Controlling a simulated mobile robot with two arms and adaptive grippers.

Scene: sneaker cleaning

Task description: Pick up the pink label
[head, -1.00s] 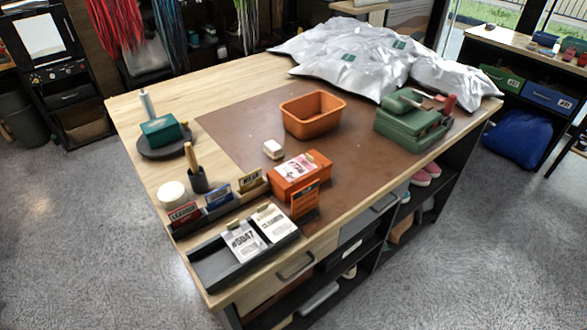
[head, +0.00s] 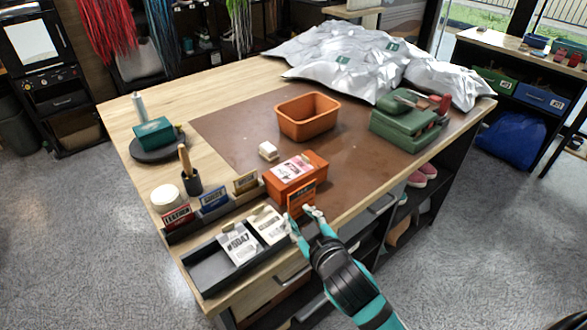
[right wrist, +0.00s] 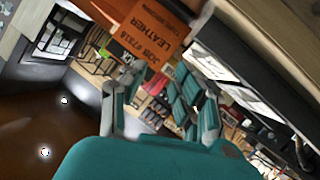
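A pink and white label (head: 291,167) lies on top of the orange box (head: 310,174) near the front of the table. An upright orange job card (head: 301,196) stands at the front of that box. My right gripper (head: 302,214) is open and empty, its fingertips at the lower edge of the orange card in the head view. In the right wrist view the open fingers (right wrist: 160,95) point toward the orange card (right wrist: 150,32), which reads LEATHER. The pink label cannot be made out in the right wrist view. My left gripper is not in view.
A black tray (head: 208,272) with white tags (head: 238,245) lies left of my right gripper. An orange bin (head: 308,130), white block (head: 268,151) and green case (head: 402,133) sit farther back.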

